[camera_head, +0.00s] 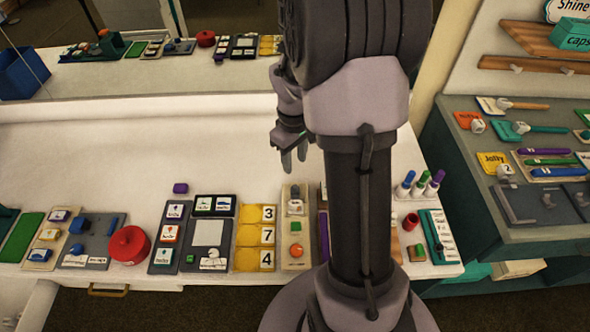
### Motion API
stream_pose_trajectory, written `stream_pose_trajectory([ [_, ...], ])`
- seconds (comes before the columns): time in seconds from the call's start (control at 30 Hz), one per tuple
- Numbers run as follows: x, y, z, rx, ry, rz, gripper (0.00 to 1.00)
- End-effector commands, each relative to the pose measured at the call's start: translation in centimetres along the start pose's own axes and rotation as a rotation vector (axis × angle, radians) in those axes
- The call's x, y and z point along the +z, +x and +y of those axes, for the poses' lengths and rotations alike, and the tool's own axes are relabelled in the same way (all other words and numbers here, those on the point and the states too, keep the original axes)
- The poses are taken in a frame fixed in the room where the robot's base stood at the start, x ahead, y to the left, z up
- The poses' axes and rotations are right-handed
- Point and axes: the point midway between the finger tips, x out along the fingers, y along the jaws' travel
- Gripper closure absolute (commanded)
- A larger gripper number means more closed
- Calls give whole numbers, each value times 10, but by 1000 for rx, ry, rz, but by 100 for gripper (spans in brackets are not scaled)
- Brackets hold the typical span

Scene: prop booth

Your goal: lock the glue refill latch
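I cannot make out with certainty which thing is the glue refill latch; no label naming it is readable. A grey board (97,240) with blue parts lies at the left of the white table. A dark grey panel (527,212) with small fittings lies on the right-hand counter. Either could carry a latch, but the parts are too small to tell. My gripper (294,158) hangs above the middle of the white table, apart from everything. Its fingertips show a gap with nothing between them. My arm hides part of the table behind it.
On the front of the white table (240,130) stand a red round pot (128,245), a yellow number board (256,237) and marker pens (419,184). The table's middle is clear. A mirror along the back shows reflections.

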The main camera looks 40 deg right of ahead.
Motion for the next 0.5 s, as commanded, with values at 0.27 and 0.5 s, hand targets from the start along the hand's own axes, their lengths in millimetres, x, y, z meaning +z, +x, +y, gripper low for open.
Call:
stream_pose_trajectory([
  [0.27,0,-52,0,0,0,0,62],
  [0.5,0,-54,0,-1,0,-1,62],
])
